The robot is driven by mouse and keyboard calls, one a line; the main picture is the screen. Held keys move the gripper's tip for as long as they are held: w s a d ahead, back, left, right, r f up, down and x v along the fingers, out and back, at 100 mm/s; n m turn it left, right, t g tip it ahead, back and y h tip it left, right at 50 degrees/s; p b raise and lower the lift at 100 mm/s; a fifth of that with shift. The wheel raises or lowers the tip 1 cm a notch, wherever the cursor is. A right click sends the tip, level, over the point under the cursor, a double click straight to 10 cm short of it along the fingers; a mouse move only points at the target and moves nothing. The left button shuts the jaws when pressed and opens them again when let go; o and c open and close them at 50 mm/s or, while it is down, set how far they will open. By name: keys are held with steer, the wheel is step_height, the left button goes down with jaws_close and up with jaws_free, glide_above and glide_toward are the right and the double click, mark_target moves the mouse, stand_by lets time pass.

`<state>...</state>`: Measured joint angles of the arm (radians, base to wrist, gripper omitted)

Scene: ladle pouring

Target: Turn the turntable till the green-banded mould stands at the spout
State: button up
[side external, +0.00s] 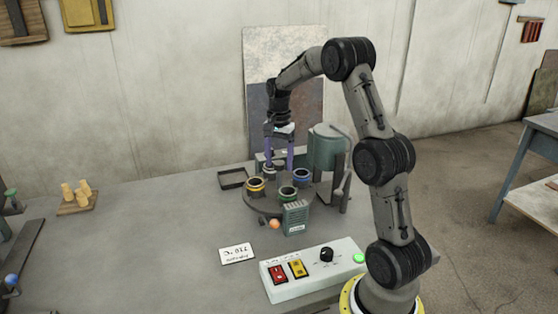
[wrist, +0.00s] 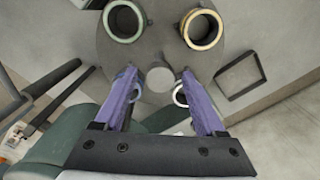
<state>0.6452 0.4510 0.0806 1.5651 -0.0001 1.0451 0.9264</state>
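The dark round turntable (side external: 268,206) stands on the grey table and carries several ring-shaped moulds. The green-banded mould (side external: 288,193) is at its front right in the side view and at the upper left in the wrist view (wrist: 124,21). The yellow-banded mould (side external: 255,187) is at the left, the blue-banded mould (side external: 302,176) at the right. A pale-banded mould (wrist: 180,96) is partly hidden by a finger. My gripper (side external: 279,167) is open, its purple fingers pointing down on either side of the hub (wrist: 160,79). I cannot tell whether they touch anything. The spout is not clearly visible.
A green vessel (side external: 327,148) stands on posts behind and right of the turntable. A teal grilled box (side external: 295,217) and an orange ball (side external: 275,224) are at the front. A black frame (side external: 232,178) lies left. A control panel (side external: 315,272) is nearer the camera.

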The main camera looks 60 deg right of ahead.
jaws_close()
stand_by(1.2)
